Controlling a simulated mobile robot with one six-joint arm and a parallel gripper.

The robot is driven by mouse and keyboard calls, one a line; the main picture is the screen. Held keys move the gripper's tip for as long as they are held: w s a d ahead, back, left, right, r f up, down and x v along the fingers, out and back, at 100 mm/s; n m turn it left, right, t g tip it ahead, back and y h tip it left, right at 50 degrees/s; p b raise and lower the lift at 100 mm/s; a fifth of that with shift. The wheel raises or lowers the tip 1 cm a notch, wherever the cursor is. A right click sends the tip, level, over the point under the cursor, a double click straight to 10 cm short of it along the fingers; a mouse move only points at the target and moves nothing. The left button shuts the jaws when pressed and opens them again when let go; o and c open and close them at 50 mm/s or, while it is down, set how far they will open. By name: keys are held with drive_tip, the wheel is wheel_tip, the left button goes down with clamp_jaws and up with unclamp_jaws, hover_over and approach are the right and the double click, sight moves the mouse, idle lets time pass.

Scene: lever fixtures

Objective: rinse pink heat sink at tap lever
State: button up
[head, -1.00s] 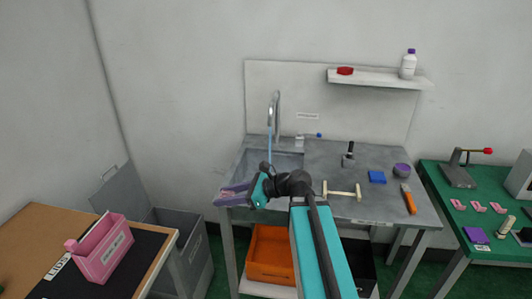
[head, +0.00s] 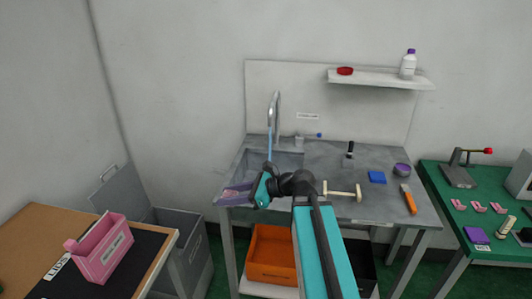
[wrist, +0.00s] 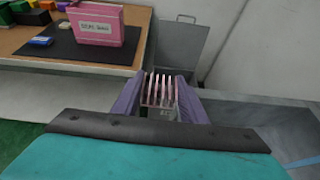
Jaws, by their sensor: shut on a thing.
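My gripper (head: 236,193) has purple fingers and is over the left edge of the sink (head: 287,160). In the wrist view, my gripper (wrist: 160,95) is shut on the pink heat sink (wrist: 160,90), whose upright fins show between the fingers. A curved chrome tap (head: 275,112) stands behind the sink, and a thin blue stream (head: 269,145) falls from its spout. The stream is to the right of my fingers, apart from the heat sink.
The steel counter (head: 330,205) holds a T-shaped wooden-coloured tool (head: 342,191), a blue block (head: 377,177), a purple round thing (head: 402,169) and an orange-handled tool (head: 409,199). A grey bin (head: 190,262) stands at left. A pink box (head: 100,248) sits on the left table.

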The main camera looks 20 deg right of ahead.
drive_tip(key=shift+a, duration=0.2)
drive_tip(key=shift+w+a, duration=0.1)
drive_tip(key=shift+a, duration=0.2)
idle(2.2)
drive_tip(key=shift+d+b, duration=0.15)
drive_tip(key=shift+b, duration=0.15)
idle(0.4)
drive_tip(key=shift+d, duration=0.3)
drive_tip(key=shift+d, duration=0.1)
drive_tip(key=shift+a, duration=0.6)
idle(0.5)
drive_tip(key=shift+f, duration=0.1)
idle(1.8)
drive_tip(key=shift+f, duration=2.5)
